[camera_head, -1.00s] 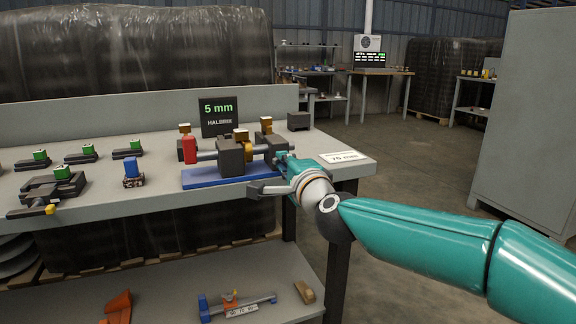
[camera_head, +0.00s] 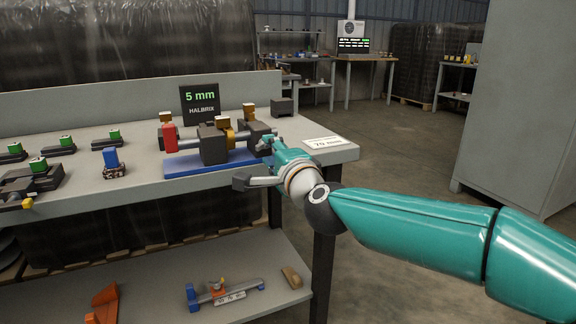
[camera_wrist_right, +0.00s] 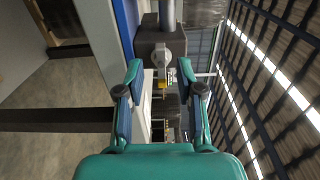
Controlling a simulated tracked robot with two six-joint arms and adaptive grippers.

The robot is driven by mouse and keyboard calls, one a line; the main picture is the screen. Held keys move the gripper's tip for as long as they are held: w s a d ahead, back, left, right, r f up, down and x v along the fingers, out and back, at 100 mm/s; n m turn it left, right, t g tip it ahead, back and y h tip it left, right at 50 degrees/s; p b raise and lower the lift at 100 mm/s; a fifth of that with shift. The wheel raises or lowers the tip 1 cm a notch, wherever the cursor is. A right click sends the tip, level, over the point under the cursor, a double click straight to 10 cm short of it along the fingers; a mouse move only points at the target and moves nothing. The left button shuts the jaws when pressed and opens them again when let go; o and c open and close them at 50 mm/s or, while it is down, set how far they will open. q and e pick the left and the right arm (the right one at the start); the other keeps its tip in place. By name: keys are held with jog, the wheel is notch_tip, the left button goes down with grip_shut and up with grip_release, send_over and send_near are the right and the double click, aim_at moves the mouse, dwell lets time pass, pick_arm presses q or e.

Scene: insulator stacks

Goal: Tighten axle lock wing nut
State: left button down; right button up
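An axle fixture on a blue base (camera_head: 190,166) sits near the bench's front edge, with dark blocks (camera_head: 213,146), a grey axle rod (camera_head: 190,139), a red end piece (camera_head: 169,138) and a yellow-orange collar (camera_head: 230,138). My right gripper (camera_head: 268,143) is at the fixture's right end, pointing at its right block. In the right wrist view my two fingers (camera_wrist_right: 160,68) are spread apart. A grey round fitting (camera_wrist_right: 162,55), possibly the lock nut, shows between and just beyond them on the dark block. I cannot make out wings or contact. My left gripper is not in view.
A 5 mm sign (camera_head: 200,105) stands behind the fixture, and a white label plate (camera_head: 323,143) lies to its right. A blue-topped piece (camera_head: 112,163) and several green-topped pieces (camera_head: 65,146) stand on the left. The lower shelf (camera_head: 150,290) holds loose parts. Open floor lies right.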

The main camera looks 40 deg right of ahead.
jog(key=v, duration=1)
jog(key=shift+s, duration=0.2)
jog(key=shift+d, duration=0.15)
